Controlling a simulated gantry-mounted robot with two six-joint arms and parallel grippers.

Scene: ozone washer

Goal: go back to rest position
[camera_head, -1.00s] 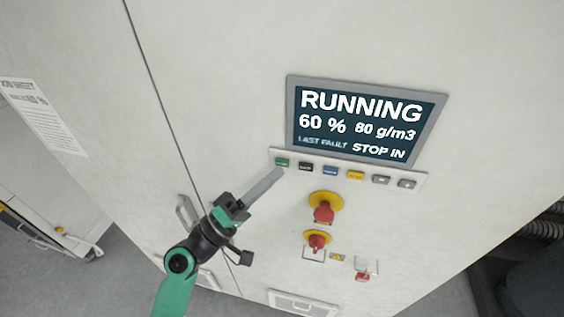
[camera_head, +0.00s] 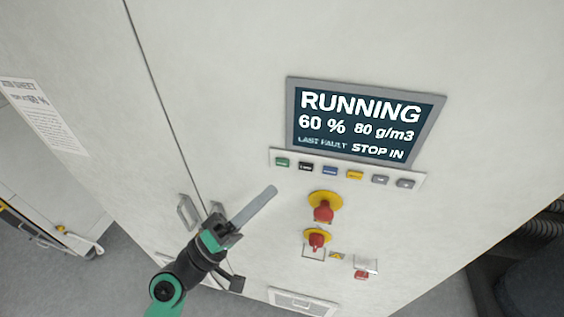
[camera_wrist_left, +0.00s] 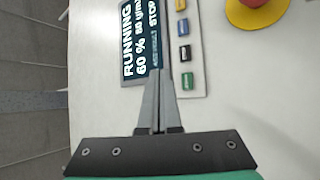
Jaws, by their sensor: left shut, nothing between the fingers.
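My left gripper (camera_head: 272,190) is shut and empty in the head view. In the left wrist view the closed fingers (camera_wrist_left: 157,85) point toward the panel, just left of the button strip (camera_wrist_left: 197,85) as seen there. The display (camera_head: 364,120) reads RUNNING, 60 %, 80 g/m3, LAST FAULT, STOP IN. My right gripper is in neither view.
The button row sits under the display. A red knob on yellow (camera_head: 323,208) and a smaller red switch (camera_head: 316,240) stick out below it. Cabinet door handles (camera_head: 187,212) are left of my gripper. A printed sheet (camera_head: 42,115) hangs at far left.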

